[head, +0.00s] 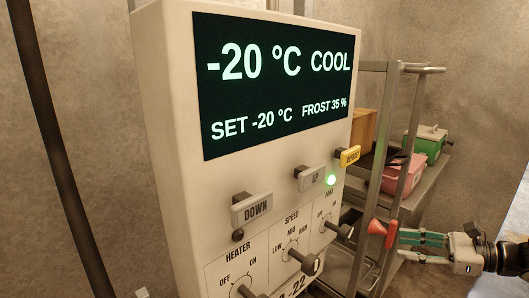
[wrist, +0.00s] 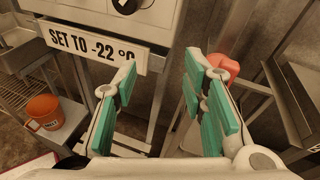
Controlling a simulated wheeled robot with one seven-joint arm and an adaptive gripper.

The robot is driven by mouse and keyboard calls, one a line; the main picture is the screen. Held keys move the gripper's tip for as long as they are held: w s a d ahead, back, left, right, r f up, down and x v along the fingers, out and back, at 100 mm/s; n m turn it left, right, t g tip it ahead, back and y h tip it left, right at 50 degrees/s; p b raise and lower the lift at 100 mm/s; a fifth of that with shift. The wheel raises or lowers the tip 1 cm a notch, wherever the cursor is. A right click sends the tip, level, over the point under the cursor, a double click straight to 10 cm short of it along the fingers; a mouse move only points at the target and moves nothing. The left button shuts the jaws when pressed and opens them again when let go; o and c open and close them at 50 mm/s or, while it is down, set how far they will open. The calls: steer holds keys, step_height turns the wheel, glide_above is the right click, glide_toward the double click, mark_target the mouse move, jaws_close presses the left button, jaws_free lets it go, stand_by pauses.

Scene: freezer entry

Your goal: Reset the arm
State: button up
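My gripper (head: 396,245) is at the lower right in the head view, right of the control panel (head: 170,110). Its teal-padded fingers also show in the wrist view (wrist: 162,70); they are apart, with nothing between them. The panel's display (head: 275,85) reads -20 °C, COOL, SET -20 °C, FROST 35 %. Below it are a DOWN button (head: 252,208), a grey button (head: 311,177) and a yellow button (head: 349,156). Heater, speed and fan knobs sit lower.
A red object (head: 378,228) appears near my fingertips; contact is unclear. A sign (wrist: 92,41) reads SET TO -22 °C. An orange cup (wrist: 44,112) stands at the left. A metal rack (head: 408,70) holds a pink box (head: 397,178) and a green box (head: 424,145).

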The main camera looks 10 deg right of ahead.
steer(key=s+a+r+n+g+h, duration=0.2)
steer(key=s+a+r+n+g, duration=0.15)
steer(key=a, duration=0.25)
steer(key=s+a+r+n+g+h, duration=0.1)
steer(key=s+a+r+n+g, duration=0.1)
steer(key=a+n, duration=0.3)
steer(key=s+a+r+n+g+h, duration=0.2)
steer(key=s+a+n+g, duration=0.1)
steer(key=a, duration=0.3)
steer(key=s+a+r+n+t+h, duration=0.1)
steer(key=s+r+n+t+h, duration=0.1)
steer(key=s+n, duration=0.4)
steer(key=s+a+r+n+t+h, duration=0.2)
steer(key=s+r+n+h, duration=0.2)
steer(key=s+n+h, duration=0.1)
steer(key=shift+s+a+n, duration=0.15)
steer(key=shift+s+n, duration=0.4)
steer(key=shift+s, duration=0.05)
